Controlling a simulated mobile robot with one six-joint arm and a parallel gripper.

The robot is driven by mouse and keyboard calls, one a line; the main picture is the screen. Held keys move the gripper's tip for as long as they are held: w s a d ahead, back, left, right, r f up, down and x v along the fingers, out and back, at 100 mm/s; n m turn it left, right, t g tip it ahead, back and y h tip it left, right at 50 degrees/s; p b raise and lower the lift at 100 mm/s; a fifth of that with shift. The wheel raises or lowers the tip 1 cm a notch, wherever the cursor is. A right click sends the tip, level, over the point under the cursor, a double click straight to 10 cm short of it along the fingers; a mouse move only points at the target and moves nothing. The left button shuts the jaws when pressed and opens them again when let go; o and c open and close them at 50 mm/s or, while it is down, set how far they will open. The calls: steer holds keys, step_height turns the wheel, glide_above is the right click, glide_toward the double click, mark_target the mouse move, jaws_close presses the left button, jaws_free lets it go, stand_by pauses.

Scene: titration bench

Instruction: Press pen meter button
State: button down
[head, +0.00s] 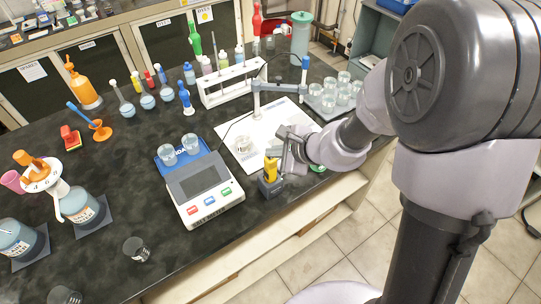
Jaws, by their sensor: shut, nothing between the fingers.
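The pen meter (271,168) is yellow and stands upright in a small dark holder (270,187) near the front edge of the black bench. My gripper (280,152) is shut and empty, right at the top of the pen meter and partly in front of it. The pen meter's button cannot be made out. Whether the fingertips touch the meter cannot be told from this view.
A white and blue instrument (210,190) with beakers on it stands just left of the meter. A white sheet (255,130) with a beaker (244,147) and a jointed electrode arm (280,84) lies behind. Beakers on a tray (324,106) stand back right.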

mark_target(273, 159)
steer(key=shift+r+p, duration=0.6)
steer(key=shift+r, duration=0.25)
step_height(273, 159, up, 5)
steer(key=p, duration=0.4)
steer(key=shift+r, duration=0.1)
stand_by(0.5)
steer(key=s+d+r+n+g+h+b, duration=0.1)
steer(key=s+n+b, duration=0.5)
steer(key=s, duration=0.3)
steer(key=s+d+r+n+b, duration=0.2)
steer(key=s+n+b, duration=0.3)
steer(key=s, duration=0.3)
steer(key=s+d+f+n+h+b, duration=0.1)
steer(key=s+d+n+h+b, duration=0.1)
steer(key=s+d, duration=0.3)
steer(key=shift+s+d+f+h, duration=0.25)
steer(key=shift+d+f+h, duration=0.1)
steer(key=shift+d+h, duration=0.4)
